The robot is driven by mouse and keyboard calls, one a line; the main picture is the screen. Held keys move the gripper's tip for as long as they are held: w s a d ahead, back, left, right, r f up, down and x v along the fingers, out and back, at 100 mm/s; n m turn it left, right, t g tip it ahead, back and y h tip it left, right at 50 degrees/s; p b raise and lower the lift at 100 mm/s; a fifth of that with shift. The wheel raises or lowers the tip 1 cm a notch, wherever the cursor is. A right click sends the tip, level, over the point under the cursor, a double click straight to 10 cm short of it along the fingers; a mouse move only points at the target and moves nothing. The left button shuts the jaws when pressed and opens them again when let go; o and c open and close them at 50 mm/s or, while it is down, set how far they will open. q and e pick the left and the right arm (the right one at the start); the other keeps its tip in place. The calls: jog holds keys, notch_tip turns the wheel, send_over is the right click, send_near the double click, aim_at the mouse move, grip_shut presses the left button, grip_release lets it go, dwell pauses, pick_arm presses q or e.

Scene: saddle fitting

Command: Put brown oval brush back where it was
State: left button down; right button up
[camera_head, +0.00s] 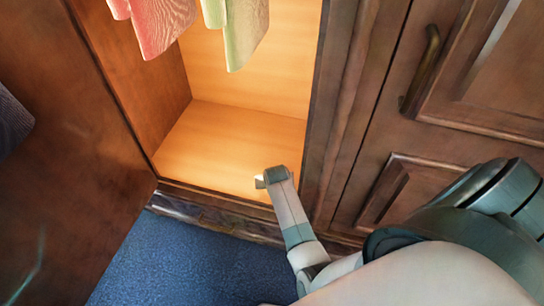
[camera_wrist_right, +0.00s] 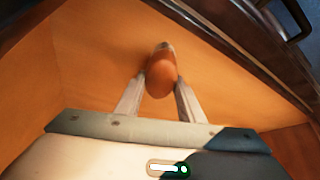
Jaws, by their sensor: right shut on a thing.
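The brown oval brush (camera_wrist_right: 161,74) shows in the right wrist view between the two fingers of my right gripper (camera_wrist_right: 160,88). The gripper is shut on it. In the head view my right gripper (camera_head: 272,178) reaches into the lower part of the open wardrobe, over the lit wooden floor (camera_head: 215,140) near its front edge. The brush cannot be made out in the head view. Whether it touches the wardrobe floor I cannot tell. My left gripper is not in view.
Red (camera_head: 160,25) and green (camera_head: 240,30) clothes hang above in the wardrobe. An open door (camera_head: 70,140) stands at the left. A closed panelled door with a handle (camera_head: 422,68) is at the right. The wardrobe floor looks bare. Blue carpet (camera_head: 170,260) lies in front.

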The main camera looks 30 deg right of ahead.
jog(key=shift+f, duration=0.1)
jog(key=o, duration=0.9)
jog(key=shift+o, duration=0.2)
jog(key=shift+r, duration=0.2)
